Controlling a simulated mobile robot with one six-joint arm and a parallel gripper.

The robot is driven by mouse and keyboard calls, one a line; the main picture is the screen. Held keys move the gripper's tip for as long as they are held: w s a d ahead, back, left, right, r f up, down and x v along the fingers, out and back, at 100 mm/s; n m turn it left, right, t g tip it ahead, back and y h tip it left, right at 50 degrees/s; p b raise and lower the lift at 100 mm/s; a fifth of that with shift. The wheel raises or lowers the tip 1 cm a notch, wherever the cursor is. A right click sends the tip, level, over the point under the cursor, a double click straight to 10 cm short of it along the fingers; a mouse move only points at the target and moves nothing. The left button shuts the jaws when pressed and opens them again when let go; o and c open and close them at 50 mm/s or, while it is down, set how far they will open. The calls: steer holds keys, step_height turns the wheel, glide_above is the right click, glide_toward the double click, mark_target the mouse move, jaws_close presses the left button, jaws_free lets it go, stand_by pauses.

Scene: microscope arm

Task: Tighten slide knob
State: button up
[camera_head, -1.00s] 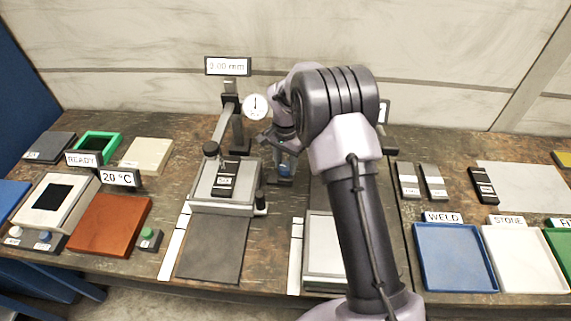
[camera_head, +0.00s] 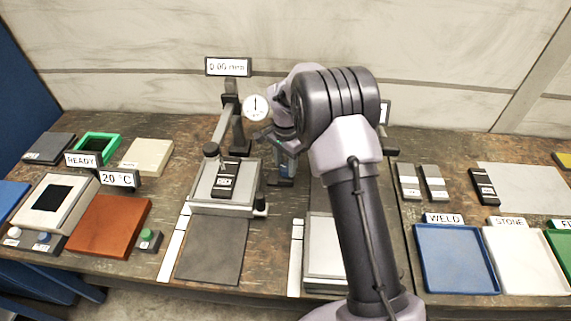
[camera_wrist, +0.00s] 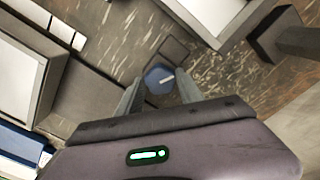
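The slide knob appears as a blue round knob with a white line in the wrist view (camera_wrist: 159,78), on a small dark base. My gripper (camera_wrist: 158,84) is open, with one finger to each side of the knob and a gap visible on both sides. I cannot tell how far the fingertips are above it. The dial gauge (camera_head: 257,107) hangs from the stand, with a small display (camera_head: 228,67) above.
A dark labelled block (camera_head: 225,179) sits on the grey stage left of my gripper. A grey plate (camera_head: 321,243) lies in front. Blue (camera_head: 456,290) and white trays stand at the right. A hot-looking orange plate (camera_head: 109,224) is at the left.

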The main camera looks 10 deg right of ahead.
mark_target(286, 168)
steer(key=shift+o, duration=1.3)
step_height(286, 168, up, 17)
steer(key=p, duration=0.5)
steer(key=shift+r, duration=0.2)
steer(key=s+a+r+n+t+y+b, duration=0.1)
steer(key=s+a+r+n+t+b, duration=0.15)
steer(key=s+r, duration=1.05)
steer(key=s+f+n+t+b, duration=0.1)
steer(key=s+f+n, duration=0.1)
steer(key=s, duration=0.8)
steer(key=s+a+f+n+t+y+b, duration=0.1)
steer(key=s+f, duration=0.3)
steer(key=s, duration=0.6)
steer(key=shift+s+a+n+t+b, duration=0.15)
steer(key=shift+a+n+t+b, duration=0.05)
steer(key=shift+n+t+b, duration=0.55)
